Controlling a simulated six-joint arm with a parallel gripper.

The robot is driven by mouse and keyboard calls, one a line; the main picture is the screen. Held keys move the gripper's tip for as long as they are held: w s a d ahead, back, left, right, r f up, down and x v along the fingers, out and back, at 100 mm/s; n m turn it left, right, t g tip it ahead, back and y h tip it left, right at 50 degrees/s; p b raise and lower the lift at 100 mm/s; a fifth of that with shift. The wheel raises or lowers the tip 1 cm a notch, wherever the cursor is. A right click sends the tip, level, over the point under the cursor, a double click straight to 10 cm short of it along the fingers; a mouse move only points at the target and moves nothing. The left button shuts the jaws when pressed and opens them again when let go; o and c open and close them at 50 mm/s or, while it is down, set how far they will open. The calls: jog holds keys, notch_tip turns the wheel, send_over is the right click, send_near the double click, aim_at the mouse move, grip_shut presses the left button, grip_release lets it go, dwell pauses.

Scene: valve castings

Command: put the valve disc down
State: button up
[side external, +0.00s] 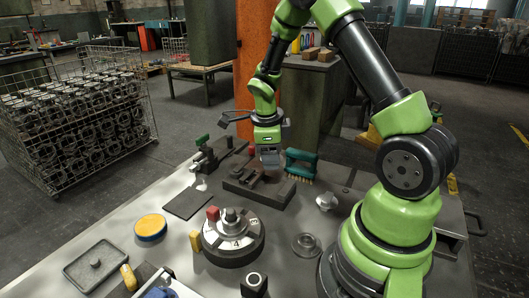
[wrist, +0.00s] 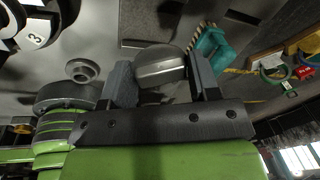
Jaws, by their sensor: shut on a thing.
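The valve disc (wrist: 160,66) is a smooth, rounded grey metal piece in the wrist view. It sits between the two dark fingers of my gripper (wrist: 164,78), which is shut on it. In the side view my gripper (side external: 269,158) points down over the far middle of the bench, above or just behind a dark fixture block (side external: 245,190). The disc cannot be made out clearly there, and I cannot tell whether it touches anything below.
A teal brush (side external: 301,163) lies right of the gripper.

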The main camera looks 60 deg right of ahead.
aim_at(272, 186)
jog(key=shift+f, duration=3.25)
jog(key=shift+f, duration=0.2)
jog(key=o, duration=1.1)
jog(key=r, duration=0.3)
jog(key=a+r, duration=0.1)
jog(key=r, duration=0.5)
jog(key=shift+w+a+r, duration=0.15)
jog(key=shift+w+a, duration=0.05)
jog(key=shift+a, duration=0.15)
jog(key=shift+r, duration=0.25)
